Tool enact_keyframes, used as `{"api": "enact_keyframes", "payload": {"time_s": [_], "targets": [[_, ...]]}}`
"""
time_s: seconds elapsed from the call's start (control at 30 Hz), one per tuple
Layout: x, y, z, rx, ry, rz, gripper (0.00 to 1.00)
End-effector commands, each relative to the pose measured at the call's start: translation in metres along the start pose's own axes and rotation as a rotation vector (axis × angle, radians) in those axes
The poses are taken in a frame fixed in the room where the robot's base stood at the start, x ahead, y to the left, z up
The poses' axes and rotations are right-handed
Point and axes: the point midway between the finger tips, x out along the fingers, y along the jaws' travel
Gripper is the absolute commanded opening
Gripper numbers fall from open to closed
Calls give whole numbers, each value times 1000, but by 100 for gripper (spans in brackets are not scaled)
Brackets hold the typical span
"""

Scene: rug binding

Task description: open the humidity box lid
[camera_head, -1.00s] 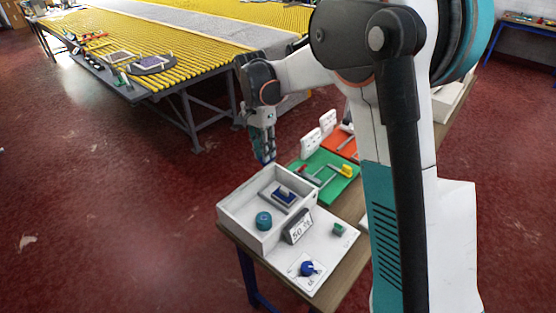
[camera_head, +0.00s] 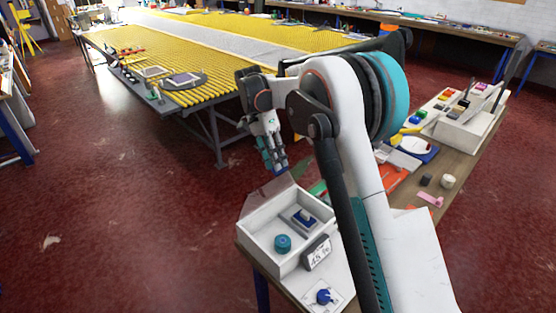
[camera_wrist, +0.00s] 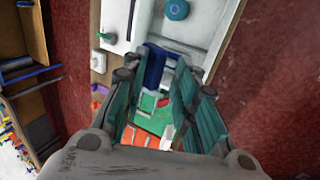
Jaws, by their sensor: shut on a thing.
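The humidity box (camera_head: 262,240) is an open-topped white box at the near end of the bench. Its see-through grey lid (camera_head: 268,188) stands tilted up at the box's far side. Inside are a teal round tub (camera_head: 283,243) and a blue block on a grey plate (camera_head: 305,218). My gripper (camera_head: 277,168) is above the far side of the box, its blue fingertips at the lid's upper edge, shut on it. In the wrist view my gripper (camera_wrist: 160,75) points down past the box wall; the held edge is hard to make out there.
A small display (camera_head: 317,253) leans at the box's front right, beside a white plate with a blue knob (camera_head: 325,296). Red and green boards lie behind, partly hidden by my arm. A yellow roller table (camera_head: 200,92) stands beyond. Red floor is clear at left.

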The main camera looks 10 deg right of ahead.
Motion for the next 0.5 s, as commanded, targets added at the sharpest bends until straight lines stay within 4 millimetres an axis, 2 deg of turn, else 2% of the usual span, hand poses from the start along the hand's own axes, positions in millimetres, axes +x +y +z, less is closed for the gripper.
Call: {"api": "enact_keyframes", "payload": {"time_s": [0.03, 0.17, 0.2, 0.27, 0.4, 0.5], "targets": [[9, -14, 6, -13, -1, -26, 0], [9, -14, 6, -13, -1, -26, 0], [9, -14, 6, -14, -1, -26, 31], [9, -14, 6, -14, -1, -26, 33], [8, -14, 6, -13, -1, -26, 49], [8, -13, 6, -13, -1, -26, 48]]}}
